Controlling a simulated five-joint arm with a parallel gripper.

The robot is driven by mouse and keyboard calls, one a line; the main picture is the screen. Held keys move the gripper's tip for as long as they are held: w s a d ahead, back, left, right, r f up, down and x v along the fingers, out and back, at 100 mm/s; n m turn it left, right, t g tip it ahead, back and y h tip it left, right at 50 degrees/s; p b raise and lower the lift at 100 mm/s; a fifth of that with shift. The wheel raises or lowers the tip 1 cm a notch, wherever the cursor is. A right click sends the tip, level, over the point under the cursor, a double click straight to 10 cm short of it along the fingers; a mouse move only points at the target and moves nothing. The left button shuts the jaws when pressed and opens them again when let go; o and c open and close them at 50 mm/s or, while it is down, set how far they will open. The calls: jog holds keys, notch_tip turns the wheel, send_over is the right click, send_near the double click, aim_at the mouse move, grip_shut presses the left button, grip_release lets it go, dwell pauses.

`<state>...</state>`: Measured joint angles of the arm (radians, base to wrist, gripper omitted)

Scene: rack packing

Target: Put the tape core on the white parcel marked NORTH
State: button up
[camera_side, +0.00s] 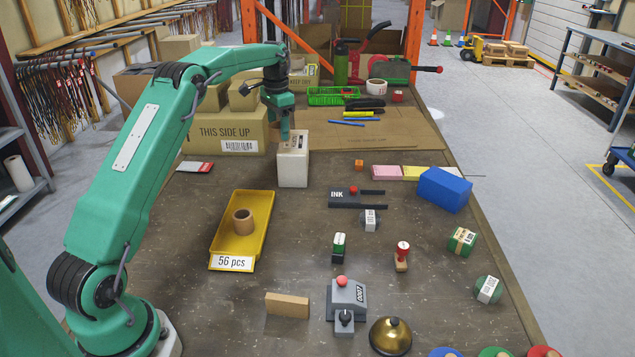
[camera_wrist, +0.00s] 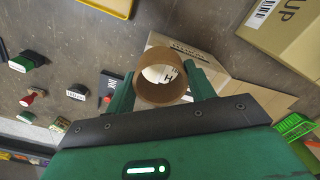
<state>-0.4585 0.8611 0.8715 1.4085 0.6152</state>
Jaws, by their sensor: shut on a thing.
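My gripper (camera_side: 287,128) is shut on a brown cardboard tape core (camera_wrist: 161,97), which sits between the two green fingers in the wrist view. In the side view the gripper is right at the top of the white parcel (camera_side: 292,168), and the fingers largely hide the core there. The parcel's top and dark lettering show behind and through the core in the wrist view; only part of the lettering can be read. I cannot tell whether the core touches the parcel. A second brown core (camera_side: 243,221) stands in the yellow tray (camera_side: 226,246).
Cardboard boxes (camera_side: 226,131) stand behind the parcel at left. A flat cardboard sheet (camera_side: 400,128) lies behind it at right. An INK pad (camera_side: 343,198), a blue box (camera_side: 444,188) and several stamps are at front right. The table around the parcel's front is clear.

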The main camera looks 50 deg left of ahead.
aim_at(280, 151)
jog(key=shift+f, duration=0.1)
jog(key=shift+f, duration=1.9)
jog(key=shift+f, duration=0.1)
jog(key=o, duration=1)
notch_tip(280, 151, up, 12)
jog(key=shift+r, duration=0.15)
jog(key=shift+d, duration=0.1)
